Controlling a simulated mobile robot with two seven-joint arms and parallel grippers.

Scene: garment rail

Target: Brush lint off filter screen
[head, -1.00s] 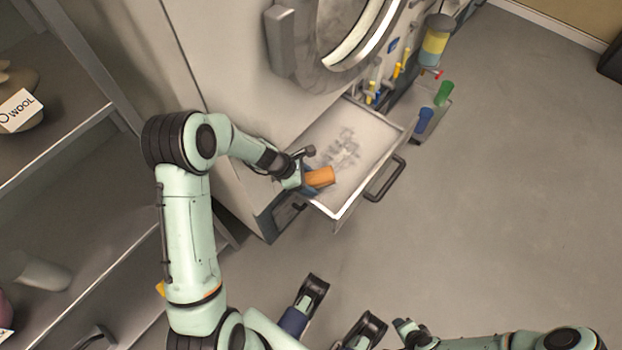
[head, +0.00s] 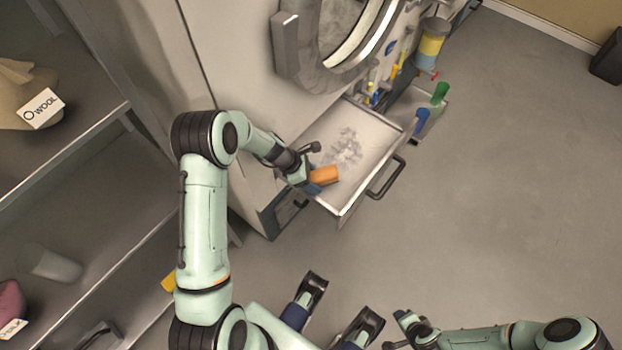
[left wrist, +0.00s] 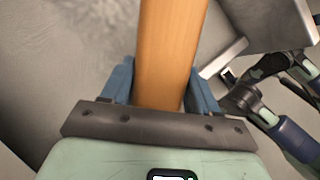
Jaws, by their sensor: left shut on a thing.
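The filter screen (head: 382,133) is the pale floor of a pulled-out drawer with a metal rim below the round machine door. Grey lint (head: 348,148) lies in a patch near its middle. My left gripper (head: 312,178) is at the drawer's near left corner, shut on an orange-brown wooden brush handle (head: 326,174). In the left wrist view the handle (left wrist: 168,50) runs between the two blue fingers; the bristles are not visible. My right gripper (head: 408,328) is low in the head view, away from the drawer; its jaws are too small to read.
The drawer's dark handle (head: 386,178) sticks out over the floor. Green (head: 440,92) and blue (head: 421,120) items stand in a small side tray. A yellow-and-blue container (head: 432,45) is behind. Shelves (head: 75,150) stand at left. The floor at right is clear.

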